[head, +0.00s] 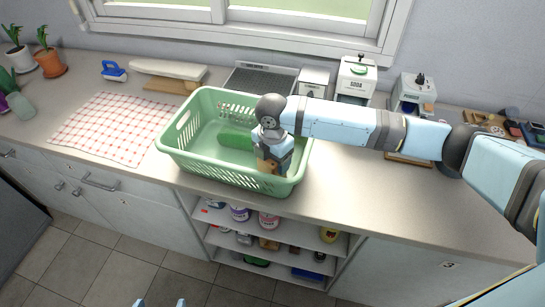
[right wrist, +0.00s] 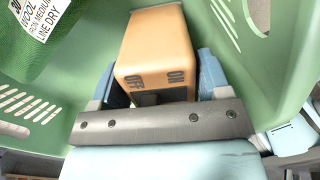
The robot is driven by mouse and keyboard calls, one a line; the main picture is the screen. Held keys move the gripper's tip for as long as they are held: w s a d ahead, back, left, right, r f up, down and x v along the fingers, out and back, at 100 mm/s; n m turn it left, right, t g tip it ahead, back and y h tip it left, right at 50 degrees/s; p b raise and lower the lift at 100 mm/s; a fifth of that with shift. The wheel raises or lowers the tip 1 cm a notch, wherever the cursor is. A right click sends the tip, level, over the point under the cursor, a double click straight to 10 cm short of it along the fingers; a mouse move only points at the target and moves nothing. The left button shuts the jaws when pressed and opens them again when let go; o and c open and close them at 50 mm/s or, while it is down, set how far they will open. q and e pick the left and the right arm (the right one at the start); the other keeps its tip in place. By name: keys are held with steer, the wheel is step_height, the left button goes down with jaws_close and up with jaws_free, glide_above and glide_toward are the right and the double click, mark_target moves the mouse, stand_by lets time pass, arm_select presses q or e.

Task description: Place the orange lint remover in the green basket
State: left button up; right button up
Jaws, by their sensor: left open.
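The orange lint remover (right wrist: 155,58), a box-like body with OFF and ON marks on its near face, sits between the two blue fingers of my right gripper (right wrist: 158,80). The fingers lie close against both of its sides. In the head view, my right gripper (head: 271,166) reaches down inside the green basket (head: 181,137) near its front right side. Only a little orange of the lint remover shows there, and its lower end is hidden. My left gripper (head: 160,302) shows at the bottom edge of the head view, open and empty, away from the counter.
A green object (head: 236,139) lies in the basket. A checked cloth (head: 112,127) is to its left, with a blue brush (head: 114,71) and an ironing board (head: 167,69) behind. Canisters (head: 356,80) stand at the back right. Open shelves (head: 262,235) hold several bottles below.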

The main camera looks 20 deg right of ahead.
steer(key=shift+o, duration=1.4)
step_height(320, 180, up, 12)
steer(key=b, duration=0.1)
steer(key=shift+r, duration=0.2)
steer(key=shift+f, duration=0.1)
